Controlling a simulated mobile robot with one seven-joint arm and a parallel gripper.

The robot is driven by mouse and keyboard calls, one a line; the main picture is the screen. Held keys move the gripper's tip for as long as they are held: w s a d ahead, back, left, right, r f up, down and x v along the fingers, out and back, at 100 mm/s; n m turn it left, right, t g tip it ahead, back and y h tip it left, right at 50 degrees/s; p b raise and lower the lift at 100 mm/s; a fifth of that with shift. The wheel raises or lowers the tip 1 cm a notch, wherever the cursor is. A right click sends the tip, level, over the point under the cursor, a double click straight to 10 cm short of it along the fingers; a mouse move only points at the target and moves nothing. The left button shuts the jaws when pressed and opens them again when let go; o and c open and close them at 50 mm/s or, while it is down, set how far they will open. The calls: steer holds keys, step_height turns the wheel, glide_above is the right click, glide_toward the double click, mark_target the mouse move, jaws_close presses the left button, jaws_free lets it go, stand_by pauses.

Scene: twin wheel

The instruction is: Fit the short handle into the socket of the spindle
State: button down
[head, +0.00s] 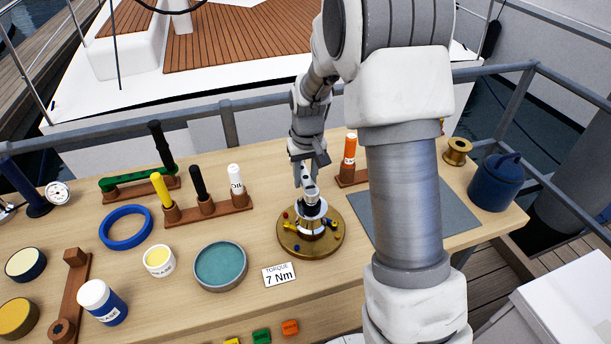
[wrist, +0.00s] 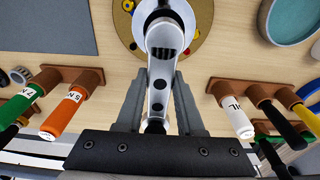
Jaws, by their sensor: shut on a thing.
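My gripper (wrist: 158,100) is shut on a pale handle with black dots (wrist: 158,88), taken as the short handle. In the head view my gripper (head: 304,172) is above the winch-like spindle (head: 312,222), which has a silver and white top on a round brass base (head: 290,242). The handle's far end (wrist: 165,38) lies over the middle of the spindle in the wrist view and hides its socket. I cannot tell whether the handle is in the socket or just above it. Small coloured pieces sit around the base.
Wooden racks with upright handles stand left (head: 212,212) and right (head: 352,177) of the spindle. A teal round dish (head: 220,264) and a "TORQUE 7 Nm" card (head: 279,275) lie in front. A grey mat (head: 455,215) and blue pot (head: 496,183) are at right.

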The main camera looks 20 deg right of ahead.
mark_target(307, 181)
steer(key=shift+f, duration=0.15)
steer(key=shift+c, duration=2.2)
jaws_free()
step_height(307, 181, up, 18)
steer(key=s, duration=0.1)
steer(key=shift+s+f, duration=0.25)
steer(key=shift+s, duration=0.05)
steer(key=s+r+t, duration=0.2)
steer(key=s, duration=1)
steer(key=s+a+r+t, duration=0.1)
steer(key=s+t, duration=0.1)
steer(key=s, duration=1.1)
steer(key=shift+a+r+m+t, duration=0.3)
steer(key=shift+r, duration=0.1)
